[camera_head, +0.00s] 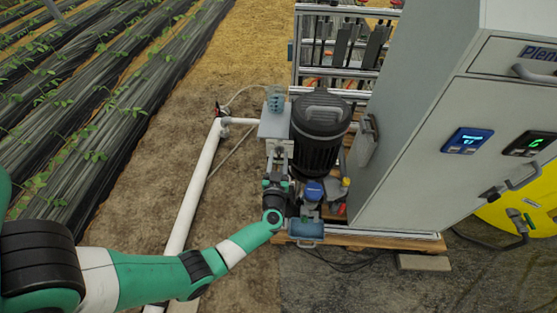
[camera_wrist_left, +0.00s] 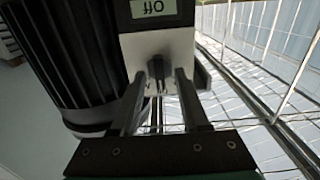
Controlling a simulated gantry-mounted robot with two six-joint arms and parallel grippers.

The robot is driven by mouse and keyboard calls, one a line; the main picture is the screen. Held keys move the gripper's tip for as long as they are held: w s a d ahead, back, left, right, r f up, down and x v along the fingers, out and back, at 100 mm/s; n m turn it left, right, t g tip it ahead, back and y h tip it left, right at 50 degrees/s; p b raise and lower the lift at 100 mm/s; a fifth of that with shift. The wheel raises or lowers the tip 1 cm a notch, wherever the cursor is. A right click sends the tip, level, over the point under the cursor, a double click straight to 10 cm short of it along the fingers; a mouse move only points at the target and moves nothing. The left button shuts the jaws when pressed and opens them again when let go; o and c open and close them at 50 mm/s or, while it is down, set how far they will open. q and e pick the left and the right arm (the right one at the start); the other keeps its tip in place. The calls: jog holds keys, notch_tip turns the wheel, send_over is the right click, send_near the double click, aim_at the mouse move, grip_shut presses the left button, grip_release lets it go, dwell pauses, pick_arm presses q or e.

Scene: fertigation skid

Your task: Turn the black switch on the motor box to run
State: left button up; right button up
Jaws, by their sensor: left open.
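The motor box (camera_head: 273,126) is a light grey box beside the black ribbed motor (camera_head: 321,130). In the left wrist view the box's pale face (camera_wrist_left: 160,45) fills the upper middle, with a green label (camera_wrist_left: 152,8) reading "Off", upside down. The black switch (camera_wrist_left: 200,76) shows as a dark shape at the box's lower edge, partly hidden by my fingers. My left gripper (camera_wrist_left: 159,74) is open, its two fingertips close to the switch; I cannot tell whether they touch it. In the head view my left gripper (camera_head: 277,160) is just below the box. My right gripper is not in view.
A large grey cabinet (camera_head: 410,120) with displays stands to the right. A white pipe (camera_head: 195,185) runs along the ground on the left. A blue-grey fitting (camera_head: 306,229) and small containers sit below the motor. Bare soil lies left of the skid.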

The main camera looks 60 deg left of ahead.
pick_arm(q)
grip_shut()
dwell(0.5)
jog(key=shift+r+n+p, duration=0.1)
jog(key=shift+n+p, duration=0.4)
jog(key=shift+n, duration=1.3)
jog(key=n, duration=0.5)
jog(key=shift+s+p, duration=0.15)
jog(key=shift+p, duration=0.2)
jog(key=shift+n, duration=0.3)
